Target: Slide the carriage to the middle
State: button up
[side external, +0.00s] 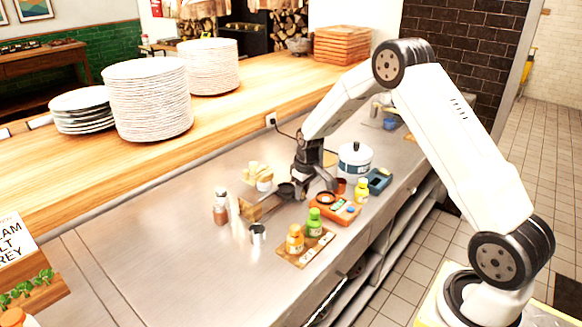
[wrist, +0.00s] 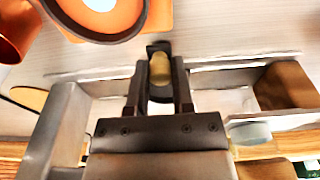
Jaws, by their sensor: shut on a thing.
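My gripper (wrist: 160,92) is shut on a small yellowish knob (wrist: 159,69), which shows between its fingertips in the wrist view. The knob seems to belong to the carriage, whose body is largely hidden by the gripper. A pale rail (wrist: 232,73) runs left and right past the fingers, with a brown block (wrist: 284,86) at its right side. In the side external view my gripper (side external: 304,188) is low over the steel counter, at the right part of the wooden rail piece (side external: 262,208). The carriage cannot be made out clearly there.
An orange device (side external: 340,211) with a round top stands close to my gripper. Green and orange-yellow bottles (side external: 295,240), a small metal cup (side external: 257,233) and a shaker (side external: 220,212) stand nearby. A white pot (side external: 355,160) is behind. The counter's left side is clear.

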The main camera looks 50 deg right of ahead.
jog(key=o, duration=0.7)
jog(key=shift+r, duration=0.15)
jog(key=shift+r, duration=2.85)
jog(key=shift+a, duration=0.15)
jog(key=shift+s+a+r, duration=0.1)
jog(key=shift+s+a, duration=0.05)
jog(key=shift+t, duration=0.3)
jog(key=s+a+r, duration=0.1)
jog(key=s+a, duration=0.2)
jog(key=s+a+r, duration=0.1)
jog(key=s+a, duration=0.2)
jog(key=s+a+r, duration=0.1)
jog(key=s+a, duration=0.1)
jog(key=a, duration=0.1)
jog(key=shift+s+a, duration=0.1)
jog(key=shift+s, duration=0.3)
jog(key=s+a, duration=0.6)
jog(key=s, duration=0.6)
jog(key=shift+f+t, duration=0.15)
jog(key=shift+t, duration=0.15)
